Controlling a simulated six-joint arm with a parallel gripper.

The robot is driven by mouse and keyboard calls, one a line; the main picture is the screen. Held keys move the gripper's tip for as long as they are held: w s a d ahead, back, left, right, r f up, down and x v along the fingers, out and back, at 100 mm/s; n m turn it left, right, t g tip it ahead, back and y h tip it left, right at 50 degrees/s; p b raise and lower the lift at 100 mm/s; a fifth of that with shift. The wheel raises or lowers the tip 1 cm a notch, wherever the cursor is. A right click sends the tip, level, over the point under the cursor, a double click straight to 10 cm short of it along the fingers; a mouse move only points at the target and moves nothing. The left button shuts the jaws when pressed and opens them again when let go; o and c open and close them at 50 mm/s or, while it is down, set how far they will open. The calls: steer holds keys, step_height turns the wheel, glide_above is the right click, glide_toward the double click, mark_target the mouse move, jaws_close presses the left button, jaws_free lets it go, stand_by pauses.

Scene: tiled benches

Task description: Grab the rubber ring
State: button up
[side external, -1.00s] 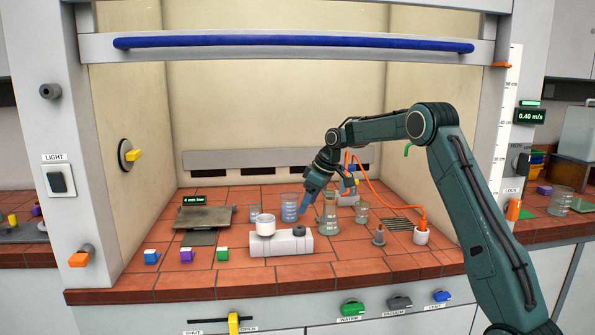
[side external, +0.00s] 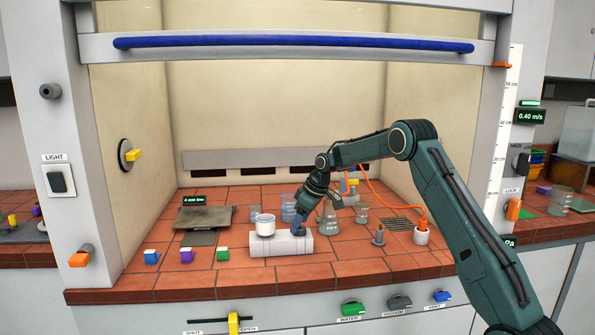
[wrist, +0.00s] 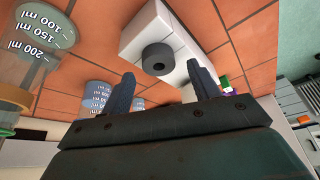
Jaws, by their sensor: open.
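The rubber ring (wrist: 157,58) is dark grey with a small hole. It lies on the white block (wrist: 140,32), near one end, in the wrist view. My gripper (wrist: 162,74) is open, its two fingers apart, with the ring showing between and just beyond the fingertips. In the side view my gripper (side external: 298,230) is low over the right end of the white block (side external: 278,246) and hides the ring there. Whether the fingers touch the ring or block cannot be told.
A white cup (side external: 265,225) stands on the block's left part. Small cubes, such as a green one (side external: 222,254), sit to the left. The tiles in front of the block are clear.

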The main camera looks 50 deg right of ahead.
steer(key=shift+x, duration=0.9)
steer(key=c, duration=1.1)
